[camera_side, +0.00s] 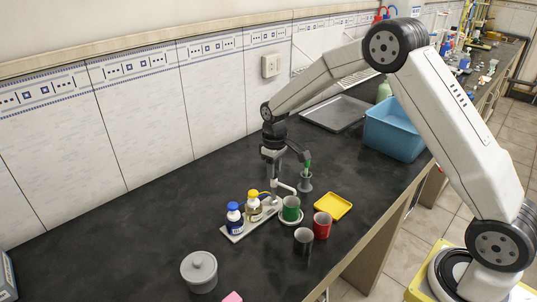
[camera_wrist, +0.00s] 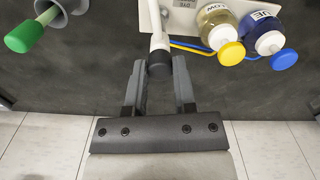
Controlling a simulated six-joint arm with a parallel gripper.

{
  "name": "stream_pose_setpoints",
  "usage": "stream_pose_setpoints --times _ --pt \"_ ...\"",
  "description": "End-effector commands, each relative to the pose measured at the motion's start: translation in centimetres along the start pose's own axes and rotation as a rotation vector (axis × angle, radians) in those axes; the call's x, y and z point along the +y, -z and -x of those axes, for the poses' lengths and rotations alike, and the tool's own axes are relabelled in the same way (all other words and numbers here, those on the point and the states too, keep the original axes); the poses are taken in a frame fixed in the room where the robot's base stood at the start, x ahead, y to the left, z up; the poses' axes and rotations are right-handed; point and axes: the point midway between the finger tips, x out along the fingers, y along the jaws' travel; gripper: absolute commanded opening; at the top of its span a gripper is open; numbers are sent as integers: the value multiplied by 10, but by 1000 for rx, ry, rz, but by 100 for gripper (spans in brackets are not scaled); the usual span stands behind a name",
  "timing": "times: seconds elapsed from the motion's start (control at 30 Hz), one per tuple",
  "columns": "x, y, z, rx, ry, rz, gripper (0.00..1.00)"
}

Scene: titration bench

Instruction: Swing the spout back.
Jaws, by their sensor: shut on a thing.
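The spout is a thin white arm on the dosing stand. In the wrist view the spout (camera_wrist: 157,30) comes down from the top and ends in a dark tip between the fingers. My gripper (camera_wrist: 158,85) is shut on the spout near that tip. In the side view my gripper (camera_side: 272,160) points down over the stand, and the white spout (camera_side: 284,186) shows below it, toward a green cup (camera_side: 291,208). The green cup sits on a round white plate. The exact contact is hidden in the side view.
A blue-capped bottle (camera_side: 235,219) and yellow-capped bottle (camera_side: 254,206) stand on the white base plate (camera_side: 237,237). Red (camera_side: 322,225) and black (camera_side: 303,241) cups, a yellow tray (camera_side: 334,206) and a grey holder (camera_side: 305,183) are near.

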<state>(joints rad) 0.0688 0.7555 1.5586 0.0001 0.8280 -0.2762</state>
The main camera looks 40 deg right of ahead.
Motion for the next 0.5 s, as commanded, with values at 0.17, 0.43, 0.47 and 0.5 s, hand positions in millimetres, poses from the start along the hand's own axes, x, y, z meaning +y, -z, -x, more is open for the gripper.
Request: stream_pose_setpoints --times 0.17,0.43,0.47,0.5 --pt "0 0 1 1 -1 137 0" --pt "0 0 1 1 -1 348 0" --pt "0 0 1 1 -1 372 0" --pt "0 0 1 1 -1 403 0"
